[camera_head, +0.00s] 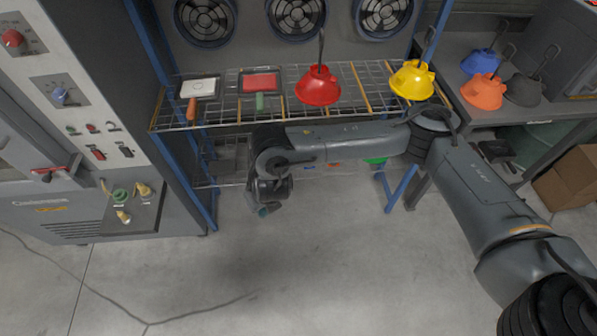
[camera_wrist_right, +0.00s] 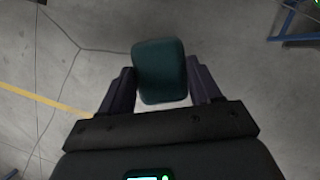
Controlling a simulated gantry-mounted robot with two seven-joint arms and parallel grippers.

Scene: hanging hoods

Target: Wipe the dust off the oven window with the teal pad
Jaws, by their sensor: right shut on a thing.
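My right gripper (camera_head: 265,204) hangs over the open floor in front of the wire rack, its arm reaching in from the right. It is shut on the teal pad (camera_wrist_right: 160,70), which sits between its two fingers in the right wrist view. In the head view only a small bit of the pad shows below the gripper. The oven (camera_head: 75,195) is the grey cabinet at the left, with knobs, switches and a red handle (camera_head: 45,169). I cannot clearly make out its window or any dust at the picture's left edge. My left gripper is not in view.
The wire rack (camera_head: 225,116) holds two framed pads with handles, a red hood (camera_head: 318,86) and a yellow hood (camera_head: 411,82). Orange, blue and black hoods stand on the right bench (camera_head: 505,114). A cardboard box (camera_head: 570,180) is below. The floor between oven and arm is clear.

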